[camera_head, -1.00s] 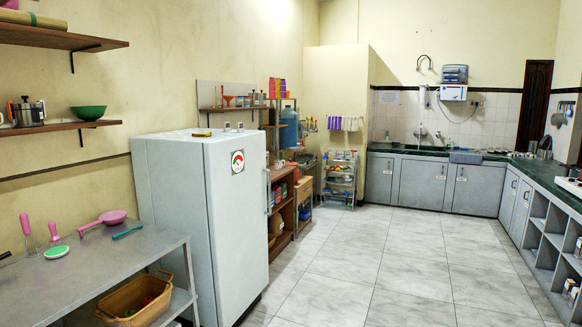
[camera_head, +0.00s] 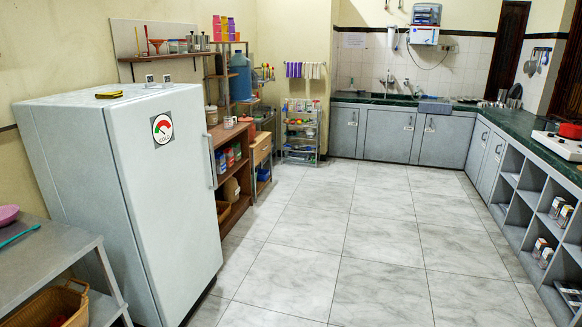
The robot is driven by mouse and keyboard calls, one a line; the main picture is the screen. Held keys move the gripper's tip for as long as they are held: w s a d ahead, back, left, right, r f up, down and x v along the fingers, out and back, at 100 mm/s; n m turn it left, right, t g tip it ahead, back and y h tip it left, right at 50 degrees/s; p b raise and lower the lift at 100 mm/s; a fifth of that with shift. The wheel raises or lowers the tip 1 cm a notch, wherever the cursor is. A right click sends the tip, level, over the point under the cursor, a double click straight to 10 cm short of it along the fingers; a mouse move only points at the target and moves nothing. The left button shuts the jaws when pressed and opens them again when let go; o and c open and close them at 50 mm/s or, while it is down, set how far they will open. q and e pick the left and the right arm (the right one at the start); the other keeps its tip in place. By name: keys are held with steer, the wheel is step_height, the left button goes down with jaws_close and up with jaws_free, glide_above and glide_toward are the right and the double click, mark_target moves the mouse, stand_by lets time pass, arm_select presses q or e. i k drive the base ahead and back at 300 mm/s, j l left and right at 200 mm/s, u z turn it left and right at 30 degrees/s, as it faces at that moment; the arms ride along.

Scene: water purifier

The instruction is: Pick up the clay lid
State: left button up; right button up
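I cannot make out a clay lid in this view. A water purifier (camera_head: 424,34) with a blue top and white body hangs on the tiled back wall. A blue water jug (camera_head: 240,76) stands on the shelving along the left wall. Neither of my grippers is in view.
A white fridge (camera_head: 125,180) stands at the left beside a metal table (camera_head: 45,255). A brown shelf unit (camera_head: 232,175) and a wire rack (camera_head: 300,132) stand beyond it. A green counter (camera_head: 535,148) runs along the right. The tiled floor (camera_head: 340,225) between is clear.

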mark_target(244, 118)
steer(key=i, duration=4.6)
steer(key=i+u, duration=0.1)
steer(key=i, duration=0.55)
steer(key=i+l+u, duration=0.1)
steer(key=i, duration=0.55)
steer(key=i+l+u, duration=0.1)
steer(key=i, duration=0.55)
steer(key=l, duration=0.1)
